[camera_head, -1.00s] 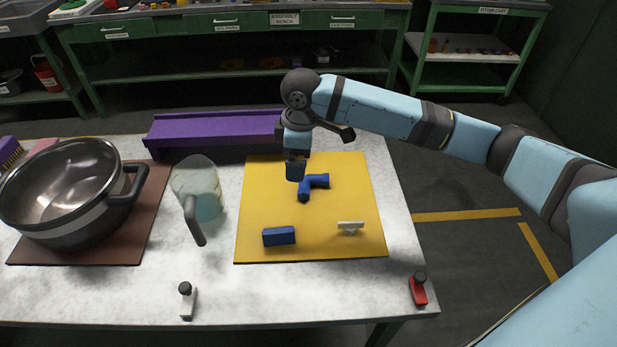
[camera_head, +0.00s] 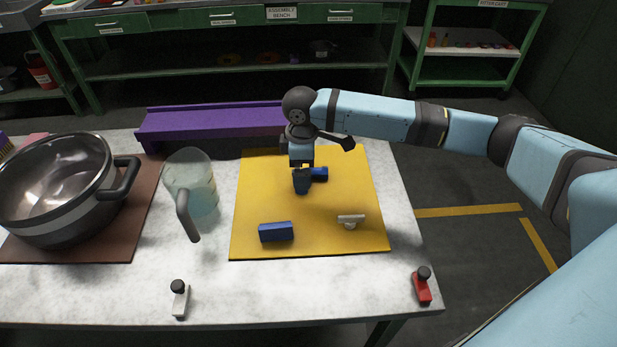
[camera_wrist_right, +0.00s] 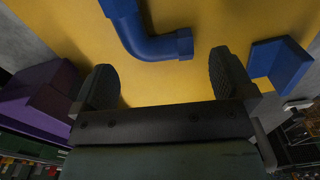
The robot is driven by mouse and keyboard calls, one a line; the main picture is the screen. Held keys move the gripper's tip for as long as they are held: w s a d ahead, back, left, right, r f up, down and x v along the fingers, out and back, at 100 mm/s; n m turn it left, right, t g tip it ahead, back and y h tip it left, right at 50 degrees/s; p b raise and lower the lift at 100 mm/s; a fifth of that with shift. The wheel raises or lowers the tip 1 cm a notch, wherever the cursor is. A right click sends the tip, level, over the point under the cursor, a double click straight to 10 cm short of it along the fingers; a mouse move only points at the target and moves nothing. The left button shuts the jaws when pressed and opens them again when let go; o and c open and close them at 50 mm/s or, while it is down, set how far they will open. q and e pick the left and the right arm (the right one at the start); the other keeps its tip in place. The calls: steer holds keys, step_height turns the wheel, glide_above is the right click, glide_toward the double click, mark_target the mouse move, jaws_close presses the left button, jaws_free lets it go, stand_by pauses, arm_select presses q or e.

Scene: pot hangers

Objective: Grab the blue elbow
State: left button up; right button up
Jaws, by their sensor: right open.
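The blue elbow (camera_head: 319,174) lies on the yellow mat (camera_head: 335,245), partly hidden behind my right gripper (camera_head: 302,182) in the head view. In the right wrist view the elbow (camera_wrist_right: 150,42) shows as a curved pipe with collared ends, one end cut off by the top edge. My right gripper (camera_wrist_right: 163,84) is open and empty there, with its fingers spread wide. The elbow lies just beyond the fingertips, its curve roughly in line with the gap. My left gripper is in neither view.
A blue angled piece (camera_head: 276,232) and a small white part (camera_head: 351,221) lie on the mat's front half. A clear jug (camera_head: 190,180) and a steel pot (camera_head: 65,190) stand left. A purple channel (camera_head: 210,122) runs behind. Red (camera_head: 422,287) and white (camera_head: 180,300) pieces sit near the front edge.

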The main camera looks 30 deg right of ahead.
step_height(320, 180, down, 3)
steer(key=shift+w+a+f, duration=0.1)
steer(key=shift+w, duration=0.05)
steer(key=shift+f+b, duration=0.3)
steer(key=shift+c, duration=0.8)
steer(key=c, duration=0.8)
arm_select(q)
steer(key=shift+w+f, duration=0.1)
arm_select(e)
steer(key=shift+o, duration=0.2)
